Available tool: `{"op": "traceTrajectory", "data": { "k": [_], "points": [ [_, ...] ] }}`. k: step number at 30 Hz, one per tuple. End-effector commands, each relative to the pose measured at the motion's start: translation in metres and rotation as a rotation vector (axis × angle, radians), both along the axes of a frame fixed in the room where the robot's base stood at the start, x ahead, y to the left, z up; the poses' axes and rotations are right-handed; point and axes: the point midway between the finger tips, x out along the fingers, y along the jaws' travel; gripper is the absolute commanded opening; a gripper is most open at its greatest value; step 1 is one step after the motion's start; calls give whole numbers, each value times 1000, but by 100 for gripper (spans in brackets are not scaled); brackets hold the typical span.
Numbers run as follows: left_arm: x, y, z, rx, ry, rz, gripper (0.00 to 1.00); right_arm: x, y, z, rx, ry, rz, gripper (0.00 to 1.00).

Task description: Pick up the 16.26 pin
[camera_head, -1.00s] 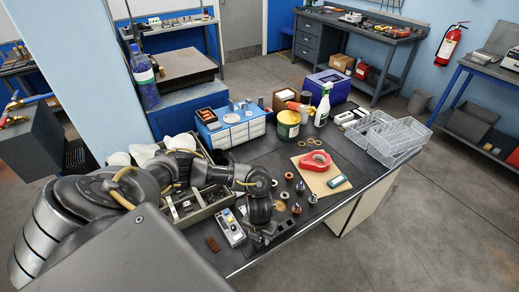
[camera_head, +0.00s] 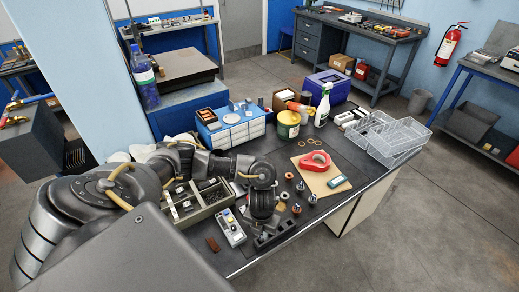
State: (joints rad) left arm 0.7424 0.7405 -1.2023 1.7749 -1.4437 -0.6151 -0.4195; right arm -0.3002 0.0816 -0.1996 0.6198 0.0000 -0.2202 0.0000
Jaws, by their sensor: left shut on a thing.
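My left gripper (camera_head: 264,228) hangs down over the front part of the dark bench, beside a black block (camera_head: 278,234). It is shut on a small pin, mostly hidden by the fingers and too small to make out. Several small metal and copper-coloured pins stand on the bench to its right, among them one pin (camera_head: 300,187), another (camera_head: 312,199) and a third (camera_head: 296,210). No 16.26 marking is legible on any of them. My right gripper is not in view.
A grey meter (camera_head: 230,228) and a brown piece (camera_head: 213,244) lie left of the gripper. A red tape roll (camera_head: 313,164) and a green-and-white device (camera_head: 336,182) lie on cardboard. Clear baskets (camera_head: 395,140) stand at the right.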

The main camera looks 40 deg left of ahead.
Motion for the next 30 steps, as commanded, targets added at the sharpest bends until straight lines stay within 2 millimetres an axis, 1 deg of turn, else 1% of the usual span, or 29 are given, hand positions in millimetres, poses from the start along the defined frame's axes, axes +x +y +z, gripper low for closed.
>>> {"op": "traceTrajectory", "data": {
  "k": [1,4,7,8,9,12,18,24,30],
  "points": [
    [7,-10,14,-4,-9,-7,0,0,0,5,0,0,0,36],
    [16,-24,36,-1,-10,-9,0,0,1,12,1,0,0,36],
    [24,-40,57,-1,-10,-10,0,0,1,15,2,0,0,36],
    [27,-46,58,-1,-10,-9,0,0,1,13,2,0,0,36],
    [32,-57,60,-3,-9,-9,0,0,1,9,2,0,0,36],
    [42,-77,69,-1,-8,-8,0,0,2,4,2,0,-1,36],
    [57,-105,83,-1,-4,-3,0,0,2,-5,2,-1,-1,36],
    [62,-117,90,0,-2,-2,0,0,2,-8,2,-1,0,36],
    [63,-118,91,-1,-1,-1,0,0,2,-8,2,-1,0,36]
  ]
}}
